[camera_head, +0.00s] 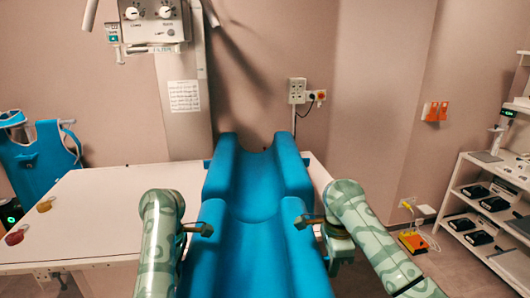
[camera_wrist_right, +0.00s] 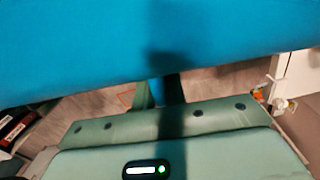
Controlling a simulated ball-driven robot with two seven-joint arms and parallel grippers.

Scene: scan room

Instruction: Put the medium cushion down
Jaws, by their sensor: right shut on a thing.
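The medium cushion looks like the blue, trough-shaped pad (camera_head: 258,262) with raised side walls in the middle of the head view. My right gripper (camera_head: 306,221) is shut on its right wall. My left gripper (camera_head: 203,230) is at the top of its left wall; whether its jaws are shut is unclear. A similar blue trough section (camera_head: 256,178) lies directly behind, on the white table; I cannot tell whether it is a separate piece. In the right wrist view a blue surface (camera_wrist_right: 90,50) fills the top, close to the gripper. The near end of the pad is cut off.
A grey column (camera_head: 184,110) stands behind. White shelves (camera_head: 462,232) with black devices stand at right. A blue apron (camera_head: 45,160) hangs at left.

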